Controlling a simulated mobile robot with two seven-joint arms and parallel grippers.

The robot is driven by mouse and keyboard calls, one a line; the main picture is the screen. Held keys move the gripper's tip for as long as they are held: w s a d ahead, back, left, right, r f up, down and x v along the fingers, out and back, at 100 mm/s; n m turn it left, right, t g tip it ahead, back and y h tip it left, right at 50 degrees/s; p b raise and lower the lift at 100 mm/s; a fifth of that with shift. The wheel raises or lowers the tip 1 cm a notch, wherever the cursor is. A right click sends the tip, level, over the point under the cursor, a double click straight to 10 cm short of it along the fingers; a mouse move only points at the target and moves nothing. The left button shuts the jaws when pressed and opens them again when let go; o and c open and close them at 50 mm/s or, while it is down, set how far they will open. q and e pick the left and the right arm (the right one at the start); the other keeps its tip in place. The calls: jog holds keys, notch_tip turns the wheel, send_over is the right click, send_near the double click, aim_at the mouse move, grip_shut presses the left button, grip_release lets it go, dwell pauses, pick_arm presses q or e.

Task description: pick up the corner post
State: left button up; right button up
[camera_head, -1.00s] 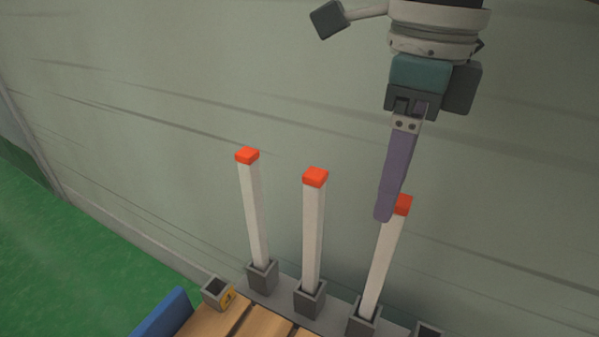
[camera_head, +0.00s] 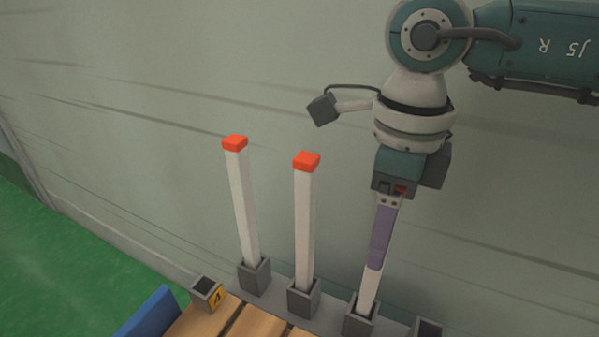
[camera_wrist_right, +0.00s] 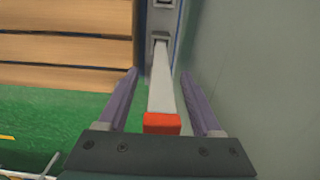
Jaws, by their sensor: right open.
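Three white corner posts with red-orange tops stand upright in grey sockets. The left post (camera_head: 246,210) and the middle post (camera_head: 304,230) are free. The right post (camera_head: 369,290) stands below my right gripper (camera_head: 378,262), its top hidden behind the gripper in the head view. In the right wrist view the post (camera_wrist_right: 162,85) and its red top (camera_wrist_right: 162,123) lie between the two purple fingers of the right gripper (camera_wrist_right: 160,100). Gaps show on both sides, so the gripper is open around the post. My left gripper is out of view.
A wooden slatted surface (camera_head: 258,322) lies at the bottom, with an empty grey socket (camera_head: 206,292) at its left corner and another (camera_head: 428,329) at the right. A blue panel (camera_head: 148,314) stands at lower left. A plain wall (camera_head: 180,60) rises close behind the posts.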

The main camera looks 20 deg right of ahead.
grip_shut()
dwell(0.5)
jog(key=shift+r, duration=0.1)
dwell(0.8)
